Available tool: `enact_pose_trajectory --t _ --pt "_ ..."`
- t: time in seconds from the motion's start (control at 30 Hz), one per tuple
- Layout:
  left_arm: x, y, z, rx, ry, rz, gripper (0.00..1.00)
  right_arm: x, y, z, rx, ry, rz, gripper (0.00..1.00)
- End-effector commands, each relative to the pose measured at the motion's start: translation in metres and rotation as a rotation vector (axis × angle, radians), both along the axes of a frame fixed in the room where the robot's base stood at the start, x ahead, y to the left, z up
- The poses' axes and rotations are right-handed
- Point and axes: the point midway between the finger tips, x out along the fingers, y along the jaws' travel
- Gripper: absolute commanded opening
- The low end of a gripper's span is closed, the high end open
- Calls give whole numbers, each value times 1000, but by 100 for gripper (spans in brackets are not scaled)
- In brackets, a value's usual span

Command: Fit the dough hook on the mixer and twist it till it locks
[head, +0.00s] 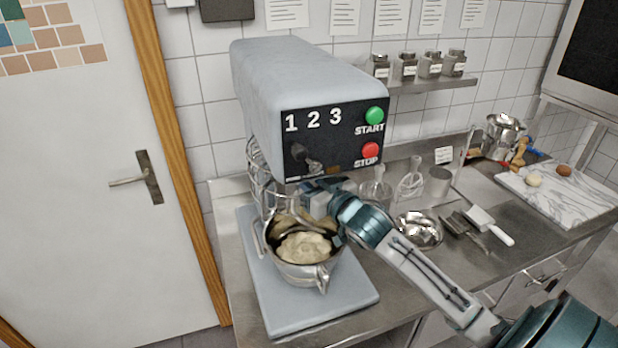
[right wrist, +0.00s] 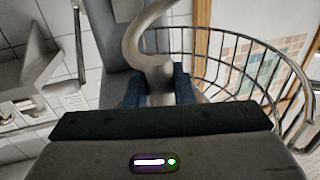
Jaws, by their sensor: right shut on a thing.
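The mixer (head: 290,80) is a grey machine with a black panel and stands on the steel counter. My right gripper (head: 318,200) is under the mixer's head, above the bowl (head: 298,272). In the right wrist view the gripper (right wrist: 158,88) is shut on the dough hook (right wrist: 143,45), a pale curved piece whose thicker part sits between the dark fingers. The mixer's head and my wrist hide the hook's top end in the head view, so I cannot tell whether it is in the socket. My left gripper is out of view.
The bowl holds pale dough (head: 304,247). A wire guard (head: 258,178) curves close beside my right gripper, and also shows in the wrist view (right wrist: 262,62). A metal bowl (head: 420,229), a white-handled tool (head: 488,224) and a marble board (head: 560,192) lie to the right.

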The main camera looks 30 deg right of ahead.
Motion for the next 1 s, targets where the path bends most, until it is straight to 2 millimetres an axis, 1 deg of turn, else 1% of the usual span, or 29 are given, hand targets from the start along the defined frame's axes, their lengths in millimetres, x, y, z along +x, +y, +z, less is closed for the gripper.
enact_pose_trajectory --t 0.03,0.13,0.43,0.57,0.77,1.0 --pt "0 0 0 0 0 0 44 0 0 1 0 -2 0 29" --pt "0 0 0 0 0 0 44 0 0 1 -1 -2 1 48" --pt "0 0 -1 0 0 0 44 0 0 -1 -1 1 0 48" --pt "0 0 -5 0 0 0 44 -6 -1 -2 -5 1 0 48" --pt "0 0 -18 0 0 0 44 -31 -1 -4 -10 2 2 48" --pt "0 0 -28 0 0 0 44 -58 -3 -3 -9 3 2 48"
